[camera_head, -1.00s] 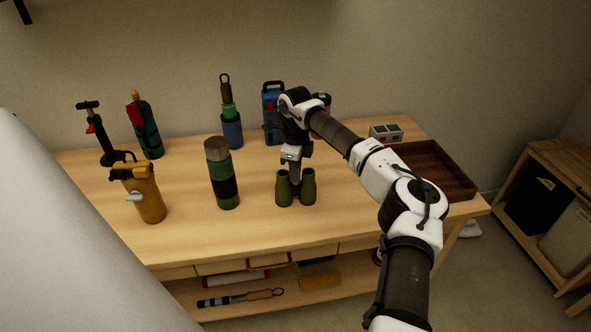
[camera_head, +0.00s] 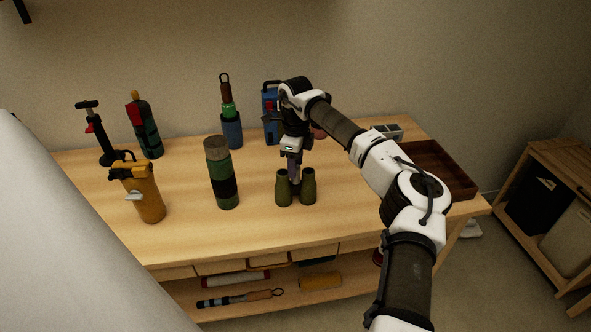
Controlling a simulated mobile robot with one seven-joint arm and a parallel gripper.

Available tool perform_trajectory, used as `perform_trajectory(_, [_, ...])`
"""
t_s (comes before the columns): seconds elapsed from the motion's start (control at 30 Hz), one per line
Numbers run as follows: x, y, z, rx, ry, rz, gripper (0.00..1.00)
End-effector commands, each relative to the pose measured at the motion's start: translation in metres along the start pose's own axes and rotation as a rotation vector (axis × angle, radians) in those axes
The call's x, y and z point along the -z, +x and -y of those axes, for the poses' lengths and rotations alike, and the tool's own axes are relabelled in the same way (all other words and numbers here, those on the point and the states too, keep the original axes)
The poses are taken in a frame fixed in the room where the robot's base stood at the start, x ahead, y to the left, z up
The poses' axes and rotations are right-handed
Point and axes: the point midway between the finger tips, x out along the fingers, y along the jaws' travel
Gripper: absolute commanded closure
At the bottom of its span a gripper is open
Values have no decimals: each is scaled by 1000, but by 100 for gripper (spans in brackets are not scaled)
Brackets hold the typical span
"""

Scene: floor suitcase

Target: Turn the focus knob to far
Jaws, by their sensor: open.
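Green binoculars (camera_head: 283,188) stand upright on the wooden table, near its middle, with two barrels side by side. My gripper (camera_head: 295,182) points down from above, with its fingertips at the gap between the barrels, at the top of the binoculars. The jaws are open. The focus knob is not clearly visible; the fingers and the small size hide it. I cannot tell whether the fingers touch the binoculars.
A green flask (camera_head: 222,175) stands left of the binoculars, and an orange canister (camera_head: 143,192) farther left. A blue lantern-like object (camera_head: 270,112) stands behind my wrist. A dark wooden tray (camera_head: 440,168) lies at the right. The front of the tabletop is clear.

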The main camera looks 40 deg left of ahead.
Motion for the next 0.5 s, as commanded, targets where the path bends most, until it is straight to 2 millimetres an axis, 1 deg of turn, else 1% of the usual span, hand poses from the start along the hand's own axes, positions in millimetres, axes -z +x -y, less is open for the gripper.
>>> perform_trajectory(0.3, [-1,-72,0,5,1,0,56])
perform_trajectory(0.4, [0,-91,0,4,0,0,56])
perform_trajectory(0.5, [0,-104,0,3,1,0,56])
